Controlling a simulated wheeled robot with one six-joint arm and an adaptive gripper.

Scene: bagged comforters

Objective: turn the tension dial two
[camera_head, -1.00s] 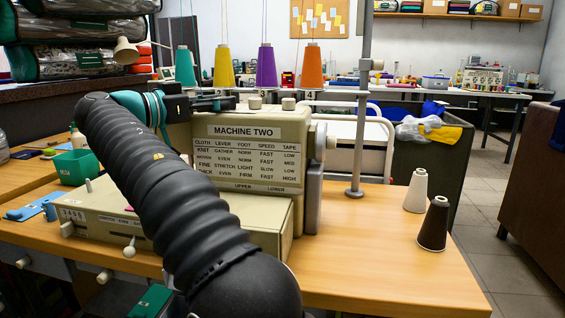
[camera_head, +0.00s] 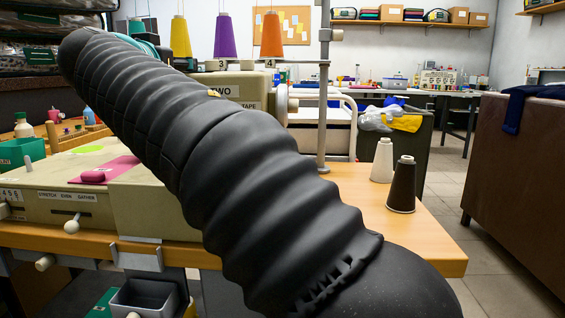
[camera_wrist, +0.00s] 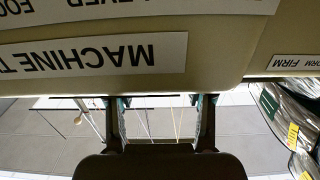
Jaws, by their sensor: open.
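The sewing machine (camera_head: 258,97) labelled MACHINE TWO stands on the wooden table, mostly behind my arm in the head view. Its front and label show upside down in the wrist view (camera_wrist: 225,50). My gripper (camera_wrist: 160,101) is open and empty. Its two fingers are apart, at the machine's top edge in the wrist view; I cannot tell if they touch it. I cannot make out tension dial two in either current view. Number plates 3 (camera_head: 222,65) and 4 (camera_head: 270,63) show below the thread cones.
Purple (camera_head: 225,38), orange (camera_head: 270,36) and yellow (camera_head: 180,38) cones stand above the machine, near a grey pole (camera_head: 323,100). White (camera_head: 382,160) and dark (camera_head: 402,187) cones stand on the table's right. A pink cloth (camera_head: 118,168) lies on the machine bed. Bagged comforters (camera_wrist: 290,115) are beside the gripper.

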